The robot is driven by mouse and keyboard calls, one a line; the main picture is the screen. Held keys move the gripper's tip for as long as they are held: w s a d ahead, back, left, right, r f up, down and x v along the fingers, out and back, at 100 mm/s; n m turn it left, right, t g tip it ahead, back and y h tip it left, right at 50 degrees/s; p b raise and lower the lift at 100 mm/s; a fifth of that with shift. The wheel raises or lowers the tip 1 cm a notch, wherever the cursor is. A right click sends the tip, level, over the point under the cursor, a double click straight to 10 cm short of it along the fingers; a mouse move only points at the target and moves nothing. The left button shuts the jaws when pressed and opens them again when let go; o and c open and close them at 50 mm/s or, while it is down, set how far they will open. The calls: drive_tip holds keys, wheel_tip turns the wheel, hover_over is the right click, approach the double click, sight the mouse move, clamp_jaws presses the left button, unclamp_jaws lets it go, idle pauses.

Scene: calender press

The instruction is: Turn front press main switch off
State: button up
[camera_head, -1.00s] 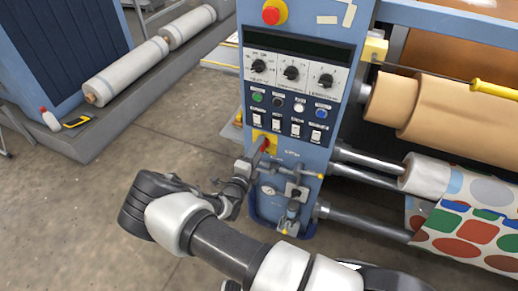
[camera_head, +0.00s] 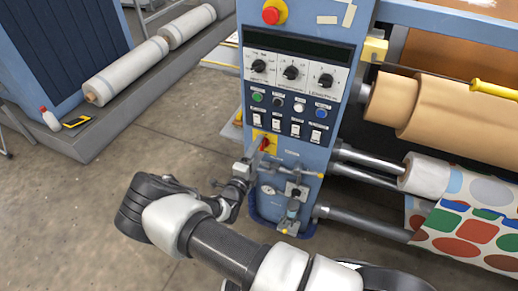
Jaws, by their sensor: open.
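The front press main switch (camera_head: 265,143) is a red handle on a yellow plate, low on the press's blue control column. My gripper (camera_head: 253,158) is at the switch, with its fingers close to the red handle from the lower left. Its jaws are open. The fingers partly cover the handle and the lower part of the yellow plate, so I cannot tell whether they touch the handle or which way it points.
Above the switch are several rocker switches (camera_head: 296,128), coloured buttons, black knobs (camera_head: 291,72) and a red emergency stop (camera_head: 271,15). Valve fittings (camera_head: 295,193) and a gauge sit just below. Fabric rolls (camera_head: 470,215) are at right.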

drive_tip(key=p+v, duration=0.2)
drive_tip(key=v, duration=1.4)
drive_tip(key=shift+s, duration=0.3)
drive_tip(key=shift+r, duration=0.1)
